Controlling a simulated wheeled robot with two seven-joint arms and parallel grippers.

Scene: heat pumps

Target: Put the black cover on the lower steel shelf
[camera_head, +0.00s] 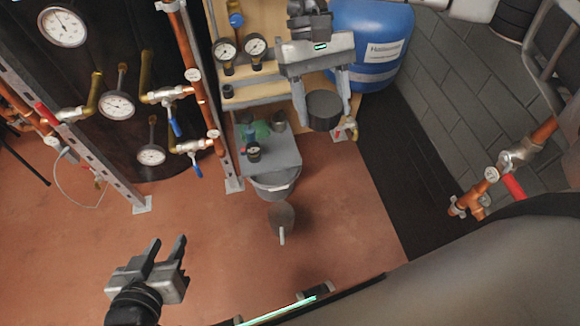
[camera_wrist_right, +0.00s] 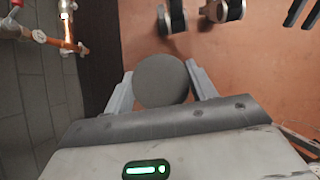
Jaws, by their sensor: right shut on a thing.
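The black cover (camera_head: 324,108) is a dark round cylinder, held between the fingers of my right gripper (camera_head: 326,100) at upper centre in the head view. In the right wrist view the cover (camera_wrist_right: 160,82) shows as a dark grey disc between both fingers. The grey steel shelf (camera_head: 284,158) lies below and left of the held cover in the head view. It carries a green item, a small dark cylinder and a gauge. My left gripper (camera_head: 167,245) is open and empty over the floor at lower left.
A wooden rack (camera_head: 270,88) with gauges stands above the steel shelf. A blue tank (camera_head: 375,45) stands behind my right gripper. A grey bucket (camera_head: 274,185) is below the shelf, and a small grey container (camera_head: 282,217) stands on the floor. The reddish floor (camera_head: 345,215) is mostly clear.

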